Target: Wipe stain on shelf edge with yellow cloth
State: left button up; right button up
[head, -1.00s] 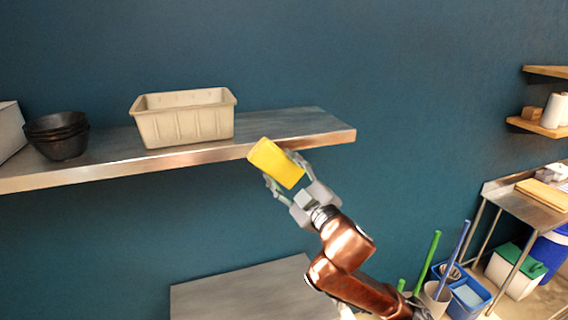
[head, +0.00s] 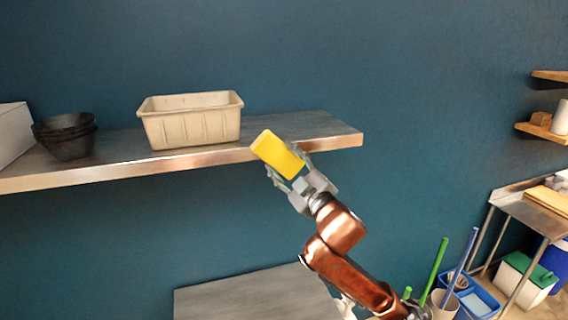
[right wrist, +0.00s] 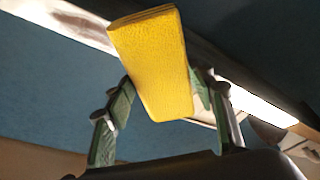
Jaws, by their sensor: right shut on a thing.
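The yellow cloth (head: 277,154) is a folded, block-like pad held in my right gripper (head: 288,172). In the right wrist view the cloth (right wrist: 153,65) sits between the two fingers (right wrist: 165,108), and its far end reaches up in front of the shelf edge. The metal shelf (head: 325,127) runs along the blue wall, and its front edge passes just behind the cloth. I cannot tell whether the cloth touches the edge. No distinct stain can be made out; the cloth covers part of the edge. My left gripper is not in view.
A beige bin (head: 192,122) stands on the shelf, left of the cloth. Stacked black bowls (head: 66,138) and a pale box (head: 13,135) stand farther left. A grey surface (head: 255,296) lies below. A metal table (head: 530,208) and cleaning gear are at the right.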

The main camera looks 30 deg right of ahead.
jog(key=shift+w+d, duration=0.2)
jog(key=shift+w, duration=0.65)
dwell(0.6)
jog(key=shift+d, duration=0.1)
